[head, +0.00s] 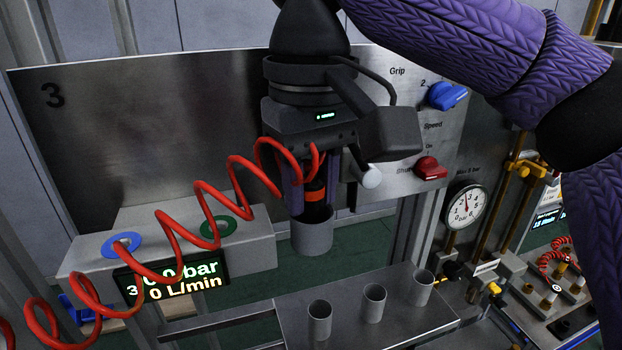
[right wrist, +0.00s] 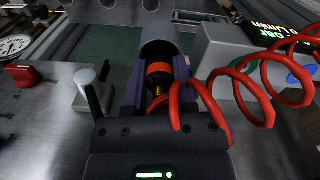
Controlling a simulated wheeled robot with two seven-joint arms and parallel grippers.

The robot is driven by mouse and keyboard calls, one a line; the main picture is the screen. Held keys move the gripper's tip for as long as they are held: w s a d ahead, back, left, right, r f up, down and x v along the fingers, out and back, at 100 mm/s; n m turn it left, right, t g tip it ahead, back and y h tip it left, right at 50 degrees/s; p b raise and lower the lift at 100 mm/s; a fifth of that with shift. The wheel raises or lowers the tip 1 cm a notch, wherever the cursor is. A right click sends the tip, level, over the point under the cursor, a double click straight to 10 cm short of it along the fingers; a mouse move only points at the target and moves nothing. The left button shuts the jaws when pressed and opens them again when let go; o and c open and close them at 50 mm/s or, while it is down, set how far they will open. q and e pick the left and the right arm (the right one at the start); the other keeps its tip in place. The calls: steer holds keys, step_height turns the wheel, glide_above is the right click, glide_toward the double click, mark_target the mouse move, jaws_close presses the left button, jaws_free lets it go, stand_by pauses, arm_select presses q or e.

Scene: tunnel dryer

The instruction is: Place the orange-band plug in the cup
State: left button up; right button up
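The plug is a dark cylinder with an orange band (head: 316,190), and it also shows in the right wrist view (right wrist: 159,76). A red coiled hose (head: 170,225) runs to its upper end. My right gripper (head: 311,200) points down, with its purple fingers on both sides of the plug, and looks shut on it. The grey cup (head: 311,238) is directly below. The plug's dark lower end is at the cup's mouth, and the orange band is above the rim. How deep the tip reaches is hidden. My left gripper is not in view.
A steel block with a blue ring (head: 122,244) and a green ring (head: 218,226) stands left of the cup. A metal tray (head: 345,322) with several short grey tubes is in front. The back panel has a blue knob (head: 447,95), a red knob (head: 430,168) and a gauge (head: 466,207) beside it.

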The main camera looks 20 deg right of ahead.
steer(key=o, duration=0.5)
steer(key=shift+c, duration=0.2)
steer(key=shift+r, duration=0.1)
step_height(320, 180, up, 10)
steer(key=shift+s+a+r, duration=0.1)
steer(key=shift+r, duration=1)
